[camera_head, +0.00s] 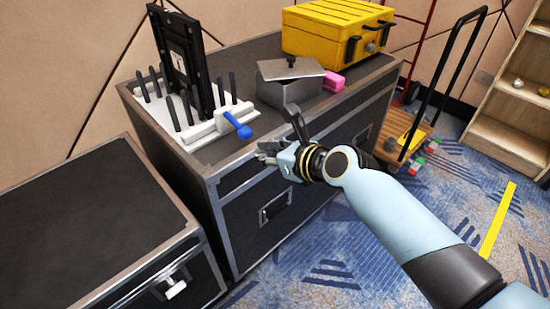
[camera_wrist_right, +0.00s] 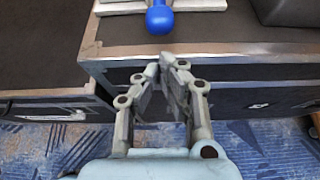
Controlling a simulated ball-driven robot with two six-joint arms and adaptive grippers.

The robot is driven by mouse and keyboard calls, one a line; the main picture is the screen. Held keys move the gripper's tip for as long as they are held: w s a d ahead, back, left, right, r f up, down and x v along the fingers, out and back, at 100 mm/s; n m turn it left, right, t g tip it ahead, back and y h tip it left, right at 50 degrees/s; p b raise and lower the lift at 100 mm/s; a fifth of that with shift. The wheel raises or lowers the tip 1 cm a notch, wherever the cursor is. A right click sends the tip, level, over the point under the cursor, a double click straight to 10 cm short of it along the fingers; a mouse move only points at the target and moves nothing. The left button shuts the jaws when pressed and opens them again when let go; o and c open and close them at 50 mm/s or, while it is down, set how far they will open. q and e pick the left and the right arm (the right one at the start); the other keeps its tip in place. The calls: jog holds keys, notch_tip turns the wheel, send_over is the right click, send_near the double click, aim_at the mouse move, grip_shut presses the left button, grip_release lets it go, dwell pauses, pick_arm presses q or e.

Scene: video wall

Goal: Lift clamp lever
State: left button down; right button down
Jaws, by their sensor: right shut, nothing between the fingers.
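The clamp lever has a blue rounded grip (camera_head: 239,126) and sticks out from a white fixture (camera_head: 207,132) on the black case, pointing toward the case's front edge. In the right wrist view the blue grip (camera_wrist_right: 159,17) shows at the top centre, beyond the fingertips. My right gripper (camera_head: 268,152) is shut and empty, in front of the case's front edge and to the right of the blue grip, apart from it. Its fingertips (camera_wrist_right: 166,62) meet in the right wrist view. My left gripper is in neither view.
A black panel (camera_head: 182,58) stands upright in the white fixture among several dark pegs. A grey lidded box (camera_head: 288,92), a pink block (camera_head: 333,82) and a yellow toolbox (camera_head: 333,30) sit further right on the case. A lower black case (camera_head: 85,225) stands at left.

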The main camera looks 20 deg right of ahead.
aim_at(237, 124)
jog(key=shift+b+x, duration=0.6)
jog(key=shift+x, duration=1.6)
